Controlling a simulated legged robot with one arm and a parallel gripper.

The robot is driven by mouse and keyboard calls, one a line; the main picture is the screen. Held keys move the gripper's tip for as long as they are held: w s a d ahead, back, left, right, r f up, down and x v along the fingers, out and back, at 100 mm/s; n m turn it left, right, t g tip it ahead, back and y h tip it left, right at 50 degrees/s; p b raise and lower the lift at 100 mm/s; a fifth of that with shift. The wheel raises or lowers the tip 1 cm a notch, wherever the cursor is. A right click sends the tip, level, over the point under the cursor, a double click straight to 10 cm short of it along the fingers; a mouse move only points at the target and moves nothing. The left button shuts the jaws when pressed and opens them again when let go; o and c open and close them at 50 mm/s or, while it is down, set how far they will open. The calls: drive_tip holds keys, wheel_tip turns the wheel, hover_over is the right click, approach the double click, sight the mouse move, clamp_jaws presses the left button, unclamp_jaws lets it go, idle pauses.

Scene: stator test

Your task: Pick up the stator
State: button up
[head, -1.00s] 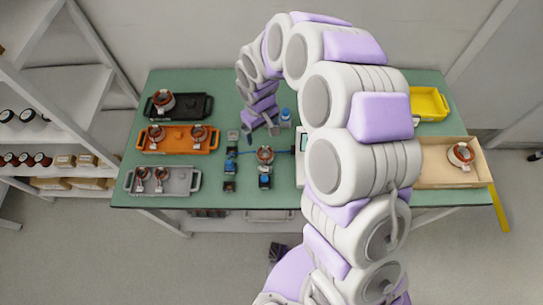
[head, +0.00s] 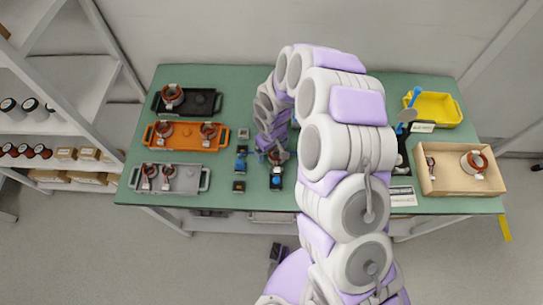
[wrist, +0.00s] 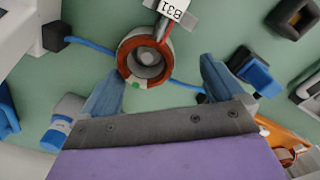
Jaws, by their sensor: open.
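A stator (wrist: 130,56) with a copper-brown ring, grey centre and white tag marked B31 lies on the green table in the wrist view. In the head view this stator (head: 279,158) is partly hidden by my arm. My gripper (wrist: 160,85) is open, with its two blue fingers spread and the stator just beyond and between the tips. Nothing is held. Whether the fingers touch it I cannot tell. In the head view my gripper (head: 272,150) is over the middle of the table.
Other stators sit on black (head: 205,102), orange (head: 187,138) and grey (head: 188,180) trays at left, and in a wooden box (head: 452,187) at right. A yellow bin (head: 450,110) stands behind it. Small blue-and-black fixtures (head: 276,182) and a blue cable (wrist: 92,46) flank the stator.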

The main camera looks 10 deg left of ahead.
drive_tip(key=d, duration=0.1)
drive_tip(key=d+f, duration=0.1)
drive_tip(key=d, duration=0.1)
drive_tip(key=shift+d, duration=0.35)
drive_tip(key=shift+c, duration=0.4)
drive_tip(key=a, duration=0.2)
drive_tip(key=shift+a+f, duration=0.35)
drive_tip(key=c, duration=0.6)
drive_tip(key=shift+c, duration=0.8)
drive_tip(key=shift+d+r, duration=0.2)
drive_tip(key=shift+d, duration=0.5)
drive_tip(key=c, duration=0.5)
drive_tip(key=shift+a, duration=0.2)
drive_tip(key=shift+c, duration=0.2)
